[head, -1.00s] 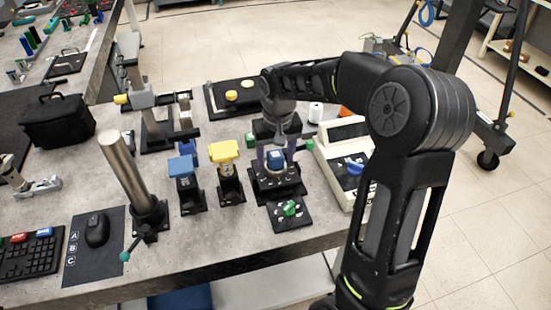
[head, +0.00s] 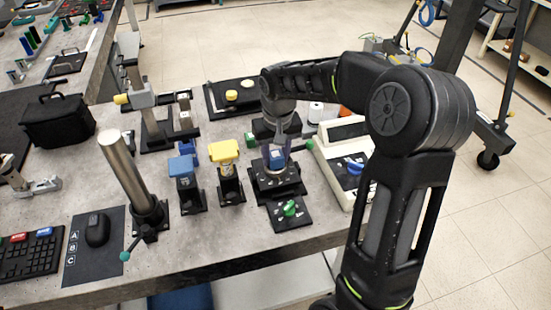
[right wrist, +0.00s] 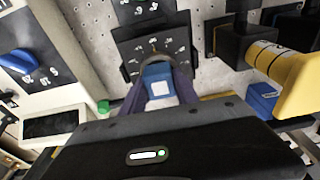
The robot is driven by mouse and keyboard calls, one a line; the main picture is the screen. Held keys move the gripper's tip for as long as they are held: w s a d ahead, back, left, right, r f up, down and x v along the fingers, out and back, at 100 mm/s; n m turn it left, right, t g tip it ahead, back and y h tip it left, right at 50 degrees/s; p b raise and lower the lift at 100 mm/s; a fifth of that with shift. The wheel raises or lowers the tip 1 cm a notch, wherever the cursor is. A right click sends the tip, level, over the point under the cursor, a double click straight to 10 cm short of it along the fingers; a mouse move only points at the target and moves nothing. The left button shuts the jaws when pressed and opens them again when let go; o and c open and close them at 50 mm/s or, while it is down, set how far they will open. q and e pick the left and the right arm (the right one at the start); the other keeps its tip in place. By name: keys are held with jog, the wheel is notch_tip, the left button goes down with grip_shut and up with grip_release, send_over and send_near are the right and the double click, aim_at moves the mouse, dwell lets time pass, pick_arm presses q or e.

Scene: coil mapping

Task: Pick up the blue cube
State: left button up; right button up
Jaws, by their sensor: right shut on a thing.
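The blue cube (head: 277,157) shows a white square on one face and sits at a black dial fixture (head: 278,181) on the table. My right gripper (head: 277,155) points down over the fixture with its fingers on either side of the cube. In the right wrist view the cube (right wrist: 158,82) lies between the two purple-grey fingers, which are shut on it. Whether the cube is clear of the fixture I cannot tell. My left gripper is not in view.
Left of the fixture stand a yellow-topped post (head: 224,154) and a blue-topped post (head: 183,169). A green knob on a black plate (head: 291,210) is in front. A beige console (head: 345,155) stands close on the right. A metal cylinder (head: 125,165) stands farther left.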

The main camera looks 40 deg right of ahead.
aim_at(276, 154)
grip_shut()
notch_tip(276, 154, up, 10)
jog(key=shift+r+b, duration=0.1)
jog(key=shift+b, duration=0.2)
dwell(0.6)
